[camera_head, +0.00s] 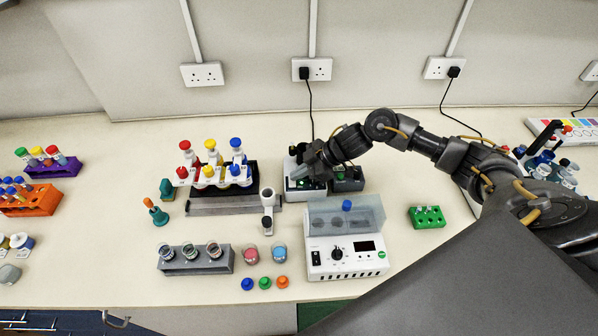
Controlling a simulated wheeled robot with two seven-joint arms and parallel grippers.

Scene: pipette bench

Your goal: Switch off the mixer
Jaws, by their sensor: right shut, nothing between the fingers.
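A small white device (293,194) with a dark top, which I take to be the mixer, stands at the middle back of the bench. A black cable runs from behind it up to a wall socket. My right gripper (306,174) reaches in from the right and points down at this device. It is shut with nothing in it, and its tips are at or just above the device's top. Whether they touch is not clear. The gripper hides much of the top, so the switch and its position cannot be made out. My left gripper is not in view.
A white unit (346,263) with a knob, display and clear lid stands in front. A dark box (348,181) adjoins the mixer. A rack (222,205) of coloured-cap tubes stands left, a green rack (427,218) right. Clear bench lies around the green rack.

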